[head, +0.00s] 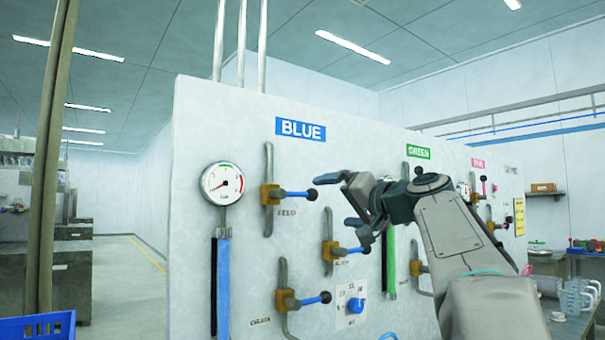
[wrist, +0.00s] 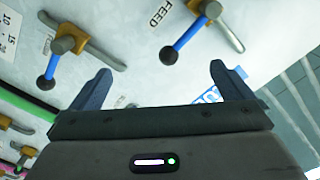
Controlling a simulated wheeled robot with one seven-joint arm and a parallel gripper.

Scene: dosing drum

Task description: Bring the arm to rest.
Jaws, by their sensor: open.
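My gripper (head: 338,201) is open and empty, raised in front of the white panel, to the right of the FEED lever. In the wrist view my gripper (wrist: 161,68) shows two dark fingers spread wide with nothing between them. My arm reaches in from the lower right of the head view and is bent at the wrist. The FEED lever also shows beyond the fingers in the wrist view (wrist: 190,37).
The white panel (head: 193,130) carries a round gauge (head: 222,184), a BLUE label (head: 301,130) and a GREEN label (head: 418,151). A table with jugs (head: 574,297) is at right. Open floor (head: 120,275) lies left.

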